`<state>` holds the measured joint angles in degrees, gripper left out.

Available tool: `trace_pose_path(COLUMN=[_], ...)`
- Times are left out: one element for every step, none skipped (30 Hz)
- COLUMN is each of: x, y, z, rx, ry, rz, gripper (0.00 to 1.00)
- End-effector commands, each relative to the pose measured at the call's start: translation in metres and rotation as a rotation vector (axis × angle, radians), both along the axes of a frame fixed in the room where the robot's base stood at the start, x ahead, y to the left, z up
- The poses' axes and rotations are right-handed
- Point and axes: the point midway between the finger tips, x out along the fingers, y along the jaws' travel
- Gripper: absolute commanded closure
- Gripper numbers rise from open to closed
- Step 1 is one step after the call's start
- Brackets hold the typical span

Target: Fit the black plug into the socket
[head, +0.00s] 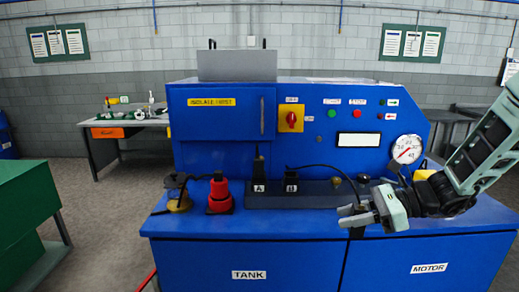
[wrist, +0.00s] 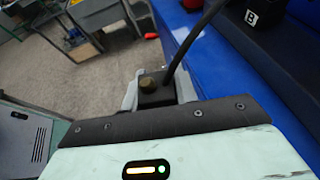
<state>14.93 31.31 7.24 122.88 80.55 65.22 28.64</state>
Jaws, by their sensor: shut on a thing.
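The black plug (wrist: 158,97) is a dark block with a round brass knob on top and a black cable rising from it. It sits between the fingertips of my gripper (head: 356,214), which is shut on it. In the head view the fingers hide most of it. Two black blocks marked A (head: 259,188) and B (head: 291,188) stand on a dark strip on the blue bench, left of my gripper. A tall black piece rises from A. I cannot tell which one is the socket or see its opening. The plug is apart from both, near the bench's front edge.
A red fitting (head: 220,196) and a yellowish round part (head: 179,203) stand on the bench at left. The blue panel (head: 350,107) rises behind. A gauge (head: 406,149) is near my arm. The cable (head: 325,167) arches from beside B to my gripper.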

Motion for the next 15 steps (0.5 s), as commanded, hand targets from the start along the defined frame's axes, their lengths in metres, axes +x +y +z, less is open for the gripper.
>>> trace_pose_path(x=[0.002,0.003,0.005,0.006,0.008,0.009,0.011,0.012,0.013,0.014,0.015,0.016,0.016,0.015,0.014], y=[-0.003,-0.005,-0.008,-0.01,-0.012,-0.016,-0.019,-0.022,-0.027,-0.031,-0.035,-0.041,-0.047,-0.053,-0.061], z=[-0.008,-0.013,-0.019,-0.023,-0.028,-0.035,-0.041,-0.046,-0.056,-0.063,-0.071,-0.083,-0.093,-0.104,-0.119], rx=[0.001,0.0,0.001,0.0,0.0,0.0,0.0,0.0,0.0,-0.001,0.0,0.0,-0.001,-0.001,0.0], ry=[0.004,0.006,0.006,0.005,0.007,0.007,0.006,0.007,0.01,0.01,0.012,0.013,0.015,0.016,0.018], rz=[-0.031,-0.051,-0.078,-0.101,-0.124,-0.156,-0.181,-0.208,-0.246,-0.278,-0.313,-0.362,-0.402,-0.446,-0.503], gripper=[0.95,0.95,0.95,0.95,0.95,0.95,0.95,0.95,0.95,0.95,0.95,0.95,0.95,0.95,0.95])
